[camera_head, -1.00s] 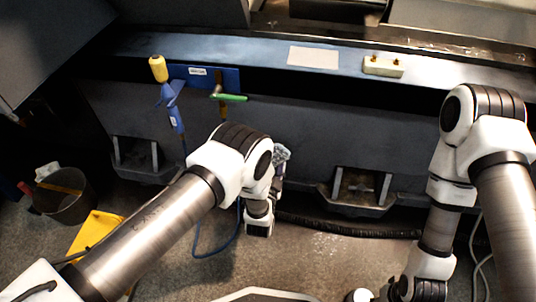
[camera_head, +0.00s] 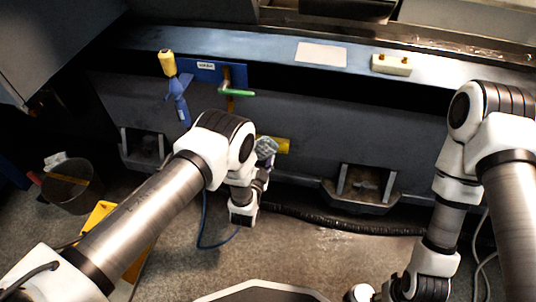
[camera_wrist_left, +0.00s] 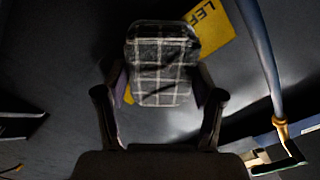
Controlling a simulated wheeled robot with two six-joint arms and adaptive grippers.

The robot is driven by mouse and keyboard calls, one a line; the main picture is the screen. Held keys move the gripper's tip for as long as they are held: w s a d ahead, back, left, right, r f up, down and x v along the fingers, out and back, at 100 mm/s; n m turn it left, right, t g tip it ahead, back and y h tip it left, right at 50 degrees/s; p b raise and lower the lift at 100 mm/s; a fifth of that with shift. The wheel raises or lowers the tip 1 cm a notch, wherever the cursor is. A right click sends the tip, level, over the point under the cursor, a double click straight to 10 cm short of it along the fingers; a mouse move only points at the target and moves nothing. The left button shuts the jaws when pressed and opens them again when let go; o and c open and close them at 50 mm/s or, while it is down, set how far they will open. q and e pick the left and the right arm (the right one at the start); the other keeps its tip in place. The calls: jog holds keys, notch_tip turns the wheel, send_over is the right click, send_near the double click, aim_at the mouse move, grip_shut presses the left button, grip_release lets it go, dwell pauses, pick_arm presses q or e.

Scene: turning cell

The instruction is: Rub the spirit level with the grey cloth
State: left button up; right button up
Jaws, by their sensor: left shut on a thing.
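A grey checked cloth (camera_wrist_left: 162,62) is between the fingers of my left gripper (camera_wrist_left: 162,98), which is shut on it. In the head view the cloth (camera_head: 266,147) is a small pale bundle in front of the dark machine front, just past my left wrist. Directly behind it is a yellow lettered plate (camera_head: 284,145), partly covered by the cloth; it also shows in the left wrist view (camera_wrist_left: 213,25). Whether they touch, I cannot tell. I cannot surely make out a spirit level; a pale block with two brass knobs (camera_head: 391,66) sits on the ledge.
The blue ledge (camera_head: 270,48) holds a pale sheet (camera_head: 321,54). A yellow-and-blue tool (camera_head: 176,88) and a green-handled tool (camera_head: 237,93) are at the machine front. A dark bucket (camera_head: 68,187) and a yellow object (camera_head: 100,214) stand on the floor. A black hose (camera_head: 330,223) runs along the base.

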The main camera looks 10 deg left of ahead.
pick_arm(q)
jog(key=a, duration=0.5)
jog(key=shift+w+a, duration=0.15)
jog(key=shift+a, duration=0.25)
jog(key=s+p, duration=0.3)
jog(key=s, duration=0.3)
jog(key=shift+p, duration=0.35)
jog(key=shift+s, duration=0.1)
